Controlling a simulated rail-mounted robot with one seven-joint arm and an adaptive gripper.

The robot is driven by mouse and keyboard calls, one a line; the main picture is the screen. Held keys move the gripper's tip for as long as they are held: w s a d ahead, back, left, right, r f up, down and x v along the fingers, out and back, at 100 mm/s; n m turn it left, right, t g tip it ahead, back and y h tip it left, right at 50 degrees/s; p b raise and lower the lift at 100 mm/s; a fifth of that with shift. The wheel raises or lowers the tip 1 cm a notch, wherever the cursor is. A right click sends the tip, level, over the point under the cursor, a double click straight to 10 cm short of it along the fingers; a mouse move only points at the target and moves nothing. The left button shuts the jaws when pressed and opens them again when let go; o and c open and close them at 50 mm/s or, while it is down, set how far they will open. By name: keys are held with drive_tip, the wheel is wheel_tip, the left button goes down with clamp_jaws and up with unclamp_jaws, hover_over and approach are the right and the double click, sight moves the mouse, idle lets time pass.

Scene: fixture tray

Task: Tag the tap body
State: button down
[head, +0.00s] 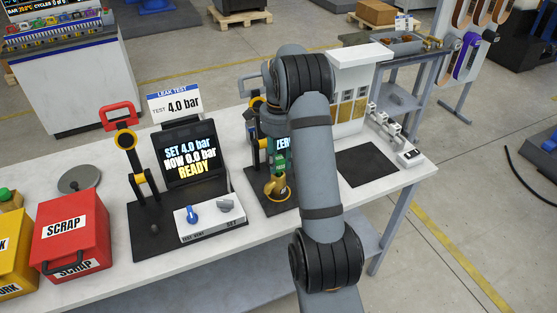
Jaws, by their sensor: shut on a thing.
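The brass tap body (276,188) shows just left of my arm, low over the dark base of the second station. A green piece (280,162) is directly above it; I cannot tell whether it is part of the tap. My gripper (276,172) is above the brass, mostly hidden by my own wrist and arm. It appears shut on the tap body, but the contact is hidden. I cannot tell whether the tap touches the base. A white cabinet (363,57) with several yellowish compartments stands right of my arm; no tag is clearly recognisable.
The leak-test stand has a screen (190,150) reading READY, a red-handled clamp (120,116) and a knob box (210,216). A red scrap bin (70,228) and yellow bin (14,262) stand left. A dark mat (367,166) at right is clear, near small fittings (409,157).

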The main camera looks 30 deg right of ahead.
drive_tip(key=shift+f+b, duration=1.1)
drive_tip(key=shift+f, duration=0.05)
idle(1.0)
drive_tip(key=c, duration=1.2)
unclamp_jaws()
drive_tip(key=o, duration=0.3)
drive_tip(key=shift+o, duration=1.3)
drive_tip(key=shift+r, duration=0.15)
drive_tip(key=shift+r+p, duration=2.9)
drive_tip(key=shift+r, duration=0.55)
